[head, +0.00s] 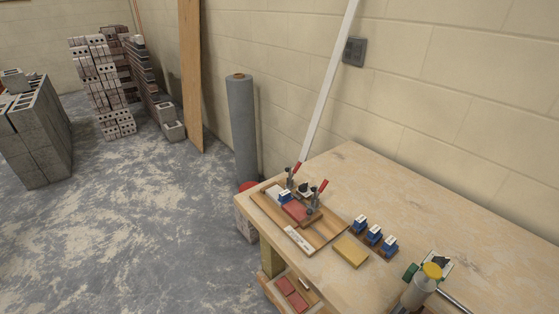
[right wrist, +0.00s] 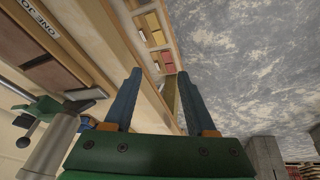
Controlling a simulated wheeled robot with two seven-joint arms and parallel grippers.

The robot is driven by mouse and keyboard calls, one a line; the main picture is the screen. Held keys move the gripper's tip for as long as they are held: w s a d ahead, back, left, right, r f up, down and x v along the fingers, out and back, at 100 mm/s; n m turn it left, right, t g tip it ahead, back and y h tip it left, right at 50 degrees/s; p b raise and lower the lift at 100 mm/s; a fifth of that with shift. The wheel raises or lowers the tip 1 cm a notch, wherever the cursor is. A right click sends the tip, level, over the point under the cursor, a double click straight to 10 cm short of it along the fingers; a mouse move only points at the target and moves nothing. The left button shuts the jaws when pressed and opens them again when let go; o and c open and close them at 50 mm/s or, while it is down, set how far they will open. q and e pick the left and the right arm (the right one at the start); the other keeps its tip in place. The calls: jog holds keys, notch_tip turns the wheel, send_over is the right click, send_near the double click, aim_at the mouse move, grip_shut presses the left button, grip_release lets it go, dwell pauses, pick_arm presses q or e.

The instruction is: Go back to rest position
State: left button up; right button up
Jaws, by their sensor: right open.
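My right gripper (right wrist: 158,85) shows in the right wrist view, with a green body and two blue fingers. The fingers stand apart with nothing held between them. It is beside the front edge of the workbench, with the grey floor to its right in that view. In the head view the wooden workbench (head: 480,215) fills the lower right. I see neither of my grippers in the head view, and my left gripper does not show in the right wrist view.
A wooden fixture board (head: 325,237) with red-handled clamps lies on the bench. Open floor (head: 130,225) lies left.

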jog(key=s+f+g+b, duration=0.1)
jog(key=s+f+b, duration=0.15)
jog(key=f, duration=0.95)
jog(key=s+f+g+b, duration=0.1)
jog(key=s+f+b, duration=0.15)
jog(key=f, duration=0.85)
jog(key=s+d+f+g+b, duration=0.1)
jog(key=s+f+b, duration=0.4)
jog(key=s+f, duration=0.6)
notch_tip(320, 180, down, 3)
jog(key=shift+d, duration=0.2)
